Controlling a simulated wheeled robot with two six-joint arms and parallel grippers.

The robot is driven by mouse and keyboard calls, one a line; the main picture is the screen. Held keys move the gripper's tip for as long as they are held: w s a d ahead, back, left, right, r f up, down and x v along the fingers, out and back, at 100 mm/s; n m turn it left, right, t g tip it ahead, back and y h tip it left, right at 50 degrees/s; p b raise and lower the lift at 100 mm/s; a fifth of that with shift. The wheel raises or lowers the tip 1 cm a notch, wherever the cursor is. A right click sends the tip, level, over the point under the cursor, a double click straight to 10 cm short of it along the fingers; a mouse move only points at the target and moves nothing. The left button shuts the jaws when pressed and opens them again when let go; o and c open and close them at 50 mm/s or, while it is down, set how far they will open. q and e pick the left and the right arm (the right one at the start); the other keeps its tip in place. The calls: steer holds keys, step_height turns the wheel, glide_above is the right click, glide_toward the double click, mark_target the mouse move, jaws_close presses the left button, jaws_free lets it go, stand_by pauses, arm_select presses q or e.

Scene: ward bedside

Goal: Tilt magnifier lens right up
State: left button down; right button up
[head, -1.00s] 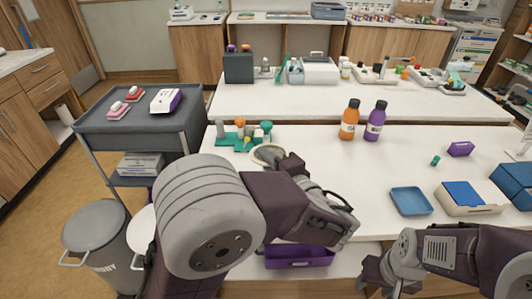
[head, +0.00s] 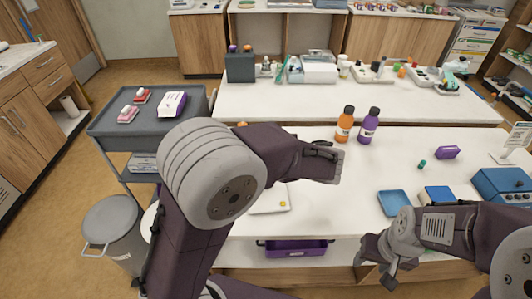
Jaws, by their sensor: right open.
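The magnifier lens does not show now; my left arm covers that part of the table. A flat white plate (head: 268,203) with a small yellow spot shows just below my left forearm; it may be the magnifier's base, but I cannot tell. My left gripper (head: 333,163) reaches right above the white table, past this plate, and the view does not show whether its jaws are parted. My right gripper (head: 372,264) is open and empty at the table's front edge, low and right of the plate.
An orange bottle (head: 344,126) and a purple bottle (head: 368,127) stand behind my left gripper. A blue tray (head: 394,203), a blue-topped box (head: 438,194) and a purple box (head: 447,153) are to the right. A purple bin (head: 296,249) sits below the front edge. The table's middle right is mostly clear.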

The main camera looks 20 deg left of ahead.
arm_select(q)
steer(key=shift+r, duration=0.15)
stand_by(0.3)
steer(key=c, duration=1.5)
jaws_free()
steer(key=v, duration=0.9)
steer(key=shift+c, duration=0.2)
